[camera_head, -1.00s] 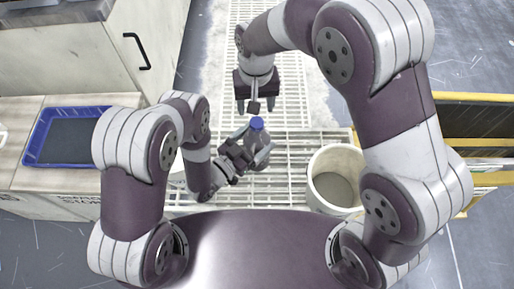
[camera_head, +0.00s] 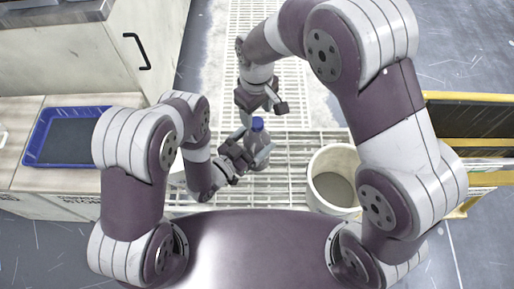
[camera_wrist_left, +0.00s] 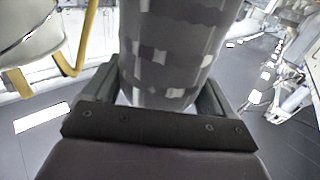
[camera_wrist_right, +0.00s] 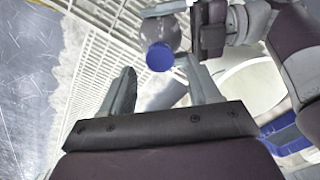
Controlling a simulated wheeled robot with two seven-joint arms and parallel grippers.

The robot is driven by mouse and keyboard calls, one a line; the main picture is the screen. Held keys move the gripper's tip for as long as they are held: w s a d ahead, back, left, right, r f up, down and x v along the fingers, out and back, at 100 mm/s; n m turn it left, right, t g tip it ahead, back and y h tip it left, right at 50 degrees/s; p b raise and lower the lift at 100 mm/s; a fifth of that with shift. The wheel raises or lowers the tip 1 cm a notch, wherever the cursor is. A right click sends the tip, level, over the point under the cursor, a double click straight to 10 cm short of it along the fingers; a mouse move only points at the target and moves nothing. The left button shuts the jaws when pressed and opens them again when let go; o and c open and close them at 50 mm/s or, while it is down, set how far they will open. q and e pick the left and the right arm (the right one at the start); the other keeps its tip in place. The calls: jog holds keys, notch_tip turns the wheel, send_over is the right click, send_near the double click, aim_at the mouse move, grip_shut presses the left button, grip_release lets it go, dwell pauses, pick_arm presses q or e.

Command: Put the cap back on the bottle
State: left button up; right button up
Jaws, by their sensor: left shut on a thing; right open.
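The bottle (camera_head: 261,150) is grey and stands about upright in my left gripper (camera_head: 246,160), with a blue cap (camera_head: 257,124) at its top. In the left wrist view the grey patterned bottle body (camera_wrist_left: 170,50) fills the space between the fingers. My right gripper (camera_head: 263,113) is open, just behind and above the cap. In the right wrist view the round blue cap (camera_wrist_right: 159,57) shows between and beyond the open fingertips, with the bottle (camera_wrist_right: 163,30) behind it. I see no gap between cap and bottle, but cannot tell how firmly it sits.
A white bucket (camera_head: 316,178) stands right of the bottle on the white grating (camera_head: 290,190). A blue tray (camera_head: 35,150) lies on the bench at left. A yellow-railed rack (camera_head: 475,178) is at right. The grating behind the bottle is free.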

aim_at(257, 122)
jog(key=shift+f, duration=1.75)
jog(key=c, duration=1.1)
jog(key=o, duration=1.3)
jog(key=shift+c, duration=0.2)
notch_tip(257, 122, up, 12)
